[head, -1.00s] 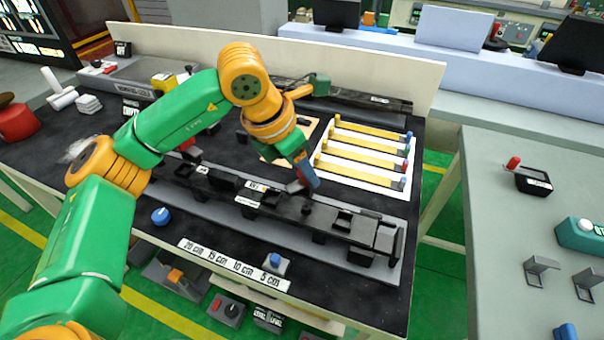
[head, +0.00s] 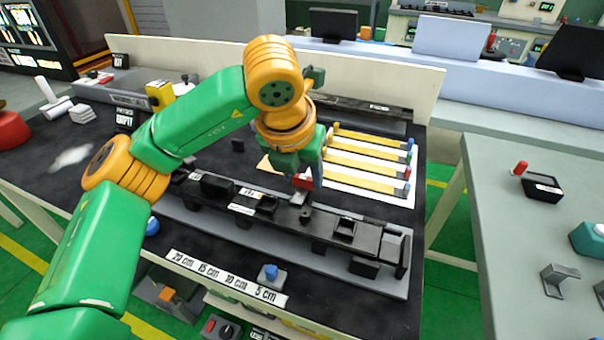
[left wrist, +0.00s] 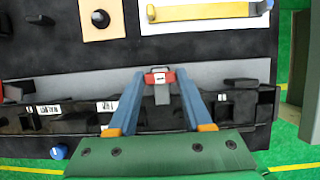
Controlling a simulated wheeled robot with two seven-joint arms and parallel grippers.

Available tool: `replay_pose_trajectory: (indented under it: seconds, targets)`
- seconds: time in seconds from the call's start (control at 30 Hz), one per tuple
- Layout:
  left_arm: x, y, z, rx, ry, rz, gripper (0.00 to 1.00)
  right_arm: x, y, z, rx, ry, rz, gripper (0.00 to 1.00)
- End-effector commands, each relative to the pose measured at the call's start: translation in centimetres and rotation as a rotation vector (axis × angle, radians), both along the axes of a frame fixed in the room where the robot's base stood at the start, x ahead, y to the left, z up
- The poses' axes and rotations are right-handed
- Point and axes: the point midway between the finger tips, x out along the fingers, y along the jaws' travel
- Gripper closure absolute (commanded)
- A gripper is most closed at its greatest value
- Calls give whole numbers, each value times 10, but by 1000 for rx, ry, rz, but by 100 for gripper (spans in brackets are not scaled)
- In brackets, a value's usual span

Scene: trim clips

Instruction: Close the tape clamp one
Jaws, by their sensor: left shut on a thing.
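The tape clamp with a red-tipped grey lever (head: 303,182) is on the long black fixture (head: 325,222), right of its middle. In the left wrist view the red grip (left wrist: 159,77) lies between my blue fingertips, with the grey lever (left wrist: 162,96) running toward the fixture. My left gripper (head: 308,178) points down over the fixture and is shut on this red grip. The fingers partly hide the lever in the head view, and I cannot tell whether the clamp is fully down. My right gripper is not in view.
A white board with several yellow strips (head: 365,160) lies behind the fixture on the right. A label strip with lengths (head: 225,277) and a blue button (head: 269,272) are in front. Another red part (left wrist: 2,92) shows at the left wrist view's left edge.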

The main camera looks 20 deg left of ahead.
Motion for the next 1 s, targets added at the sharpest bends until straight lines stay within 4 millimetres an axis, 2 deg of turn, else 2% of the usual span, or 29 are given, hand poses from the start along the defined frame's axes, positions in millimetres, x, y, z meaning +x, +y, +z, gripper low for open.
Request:
replay_pose_trajectory:
  seconds: [0.43, 0.47, 0.57, 0.87, 1.0]
  targets:
    - [0, 0, 1, -1, -2, 13, 100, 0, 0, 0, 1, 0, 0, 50]
    - [0, 0, 1, -1, -2, 13, 47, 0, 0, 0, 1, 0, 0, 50]
    - [0, 0, 1, -1, -2, 12, 20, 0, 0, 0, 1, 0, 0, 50]
    - [0, 0, 2, 0, -1, 10, 20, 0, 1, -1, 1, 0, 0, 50]
    - [-9, 0, 24, -1, -6, 8, 20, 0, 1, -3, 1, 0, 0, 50]
